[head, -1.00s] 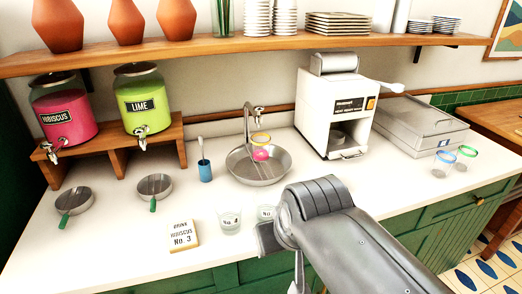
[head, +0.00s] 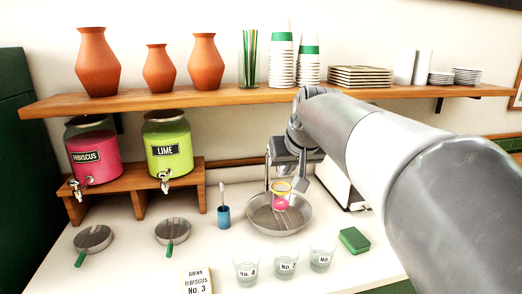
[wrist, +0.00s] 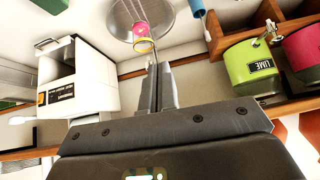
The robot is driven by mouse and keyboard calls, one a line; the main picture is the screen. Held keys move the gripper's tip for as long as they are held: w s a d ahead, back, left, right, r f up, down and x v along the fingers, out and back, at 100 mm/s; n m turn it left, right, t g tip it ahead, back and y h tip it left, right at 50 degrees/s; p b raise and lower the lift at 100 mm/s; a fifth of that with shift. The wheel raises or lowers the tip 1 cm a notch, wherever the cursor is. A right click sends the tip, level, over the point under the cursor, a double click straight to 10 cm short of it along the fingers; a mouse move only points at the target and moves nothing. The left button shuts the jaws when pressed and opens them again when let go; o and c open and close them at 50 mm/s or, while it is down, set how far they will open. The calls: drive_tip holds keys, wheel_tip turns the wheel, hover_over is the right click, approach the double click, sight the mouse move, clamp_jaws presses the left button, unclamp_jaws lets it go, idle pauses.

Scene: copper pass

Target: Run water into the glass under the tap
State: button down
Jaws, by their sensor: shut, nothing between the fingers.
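The tap's upper part is mostly hidden by my arm. My gripper (head: 299,187) is shut and empty, reaching down by the tap, just right of and above the glass. In the wrist view the shut fingers (wrist: 155,68) point toward the glass (wrist: 144,45) and the basin (wrist: 171,20). I cannot tell whether the fingers touch the tap. I see no clear water stream.
Several small clear glasses (head: 286,265) and a green sponge (head: 354,240) stand in front of the basin. A blue cup with a brush (head: 223,215) is left of it. A white machine (wrist: 78,80) stands beside the tap. The shelf (head: 200,96) runs above, close to my arm.

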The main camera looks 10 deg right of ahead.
drive_tip(key=w+d+r, duration=0.2)
drive_tip(key=w+d, duration=0.1)
drive_tip(key=w, duration=0.5)
drive_tip(key=w+d+r+t, duration=0.1)
drive_tip(key=w+d+r, duration=0.2)
drive_tip(key=w, duration=0.5)
drive_tip(key=shift+w+d+t, duration=0.3)
drive_tip(key=shift+w, duration=0.1)
drive_tip(key=x, duration=0.4)
drive_tip(key=s+f+x, duration=0.1)
drive_tip(key=x, duration=0.7)
drive_tip(key=shift+s+f, duration=0.25)
drive_tip(key=shift+f, duration=0.5)
